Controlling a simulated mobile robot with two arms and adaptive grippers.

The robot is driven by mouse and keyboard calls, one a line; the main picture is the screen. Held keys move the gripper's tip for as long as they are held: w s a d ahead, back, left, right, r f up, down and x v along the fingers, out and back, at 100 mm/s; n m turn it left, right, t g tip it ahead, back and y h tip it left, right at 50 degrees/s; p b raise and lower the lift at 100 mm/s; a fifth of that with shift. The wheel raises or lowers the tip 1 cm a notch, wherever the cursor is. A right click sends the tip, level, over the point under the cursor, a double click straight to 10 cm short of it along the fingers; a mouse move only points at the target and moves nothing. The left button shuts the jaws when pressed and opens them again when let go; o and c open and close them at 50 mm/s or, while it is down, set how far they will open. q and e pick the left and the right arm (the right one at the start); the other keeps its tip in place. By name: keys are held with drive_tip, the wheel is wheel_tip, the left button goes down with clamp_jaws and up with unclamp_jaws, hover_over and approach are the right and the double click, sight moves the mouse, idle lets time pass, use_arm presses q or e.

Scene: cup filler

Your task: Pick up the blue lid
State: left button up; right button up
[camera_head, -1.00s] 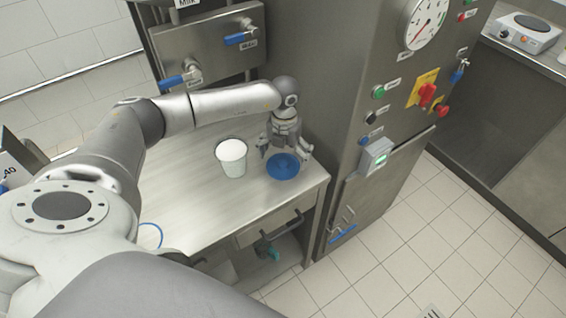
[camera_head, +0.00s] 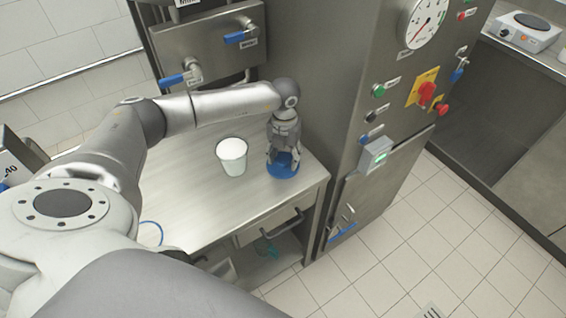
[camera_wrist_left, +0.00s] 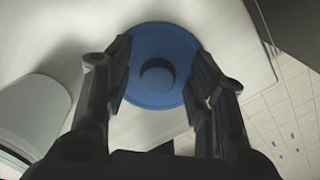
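The blue lid (camera_head: 283,172) lies on the steel table near its right end. It is round with a raised knob in the middle, which shows in the left wrist view (camera_wrist_left: 157,78). My left gripper (camera_head: 284,160) points down over the lid. In the left wrist view its two fingers (camera_wrist_left: 160,90) are apart, one on each side of the knob, with gaps between them and the knob. Part of the lid's far side is hidden by the gripper in the head view. My right gripper does not show.
A white cup (camera_head: 232,157) stands on the table (camera_head: 200,205) left of the lid. The tall steel machine (camera_head: 340,70) with buttons and a gauge rises close to the right. Blue-handled valves (camera_head: 172,81) are on the back panel. An open shelf lies below the table.

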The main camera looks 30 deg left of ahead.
use_arm(q)
drive_tip(key=shift+s+f, duration=0.25)
drive_tip(key=shift+f, duration=0.05)
drive_tip(key=shift+c, duration=1.4)
drive_tip(key=shift+r, duration=0.1)
